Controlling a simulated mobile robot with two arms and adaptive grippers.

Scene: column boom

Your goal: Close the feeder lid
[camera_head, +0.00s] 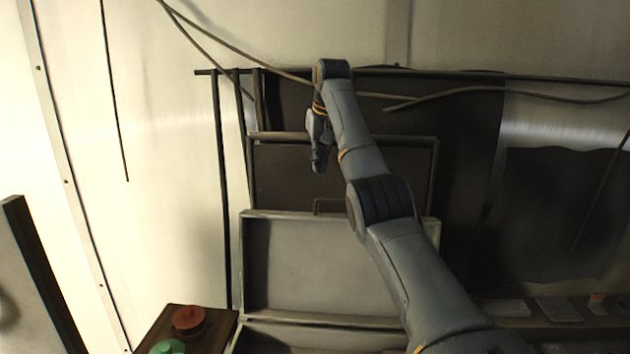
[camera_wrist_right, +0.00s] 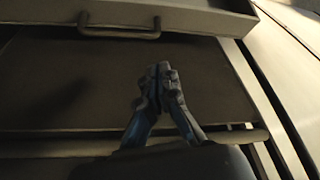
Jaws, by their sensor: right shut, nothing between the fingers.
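The feeder lid (camera_head: 315,262) appears as a pale grey, rimmed panel standing raised above a box edge in the head view. A thin bar handle (camera_head: 330,201) sits at its top edge. The handle also shows at the top of the right wrist view (camera_wrist_right: 119,30). My right gripper (camera_head: 319,167) is above the handle in the head view, in front of a dark framed panel (camera_head: 285,180). In the wrist view its fingertips (camera_wrist_right: 158,72) are together and empty, apart from the handle. My right forearm hides part of the lid's right side. My left gripper is not in view.
A brown box (camera_head: 215,327) with a red round knob (camera_head: 188,320) and a green one (camera_head: 167,347) stands at lower left. Cables (camera_head: 235,48) hang across the upper wall. Dark upright posts (camera_head: 221,190) stand left of the lid. A shelf with small items (camera_head: 557,309) lies at lower right.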

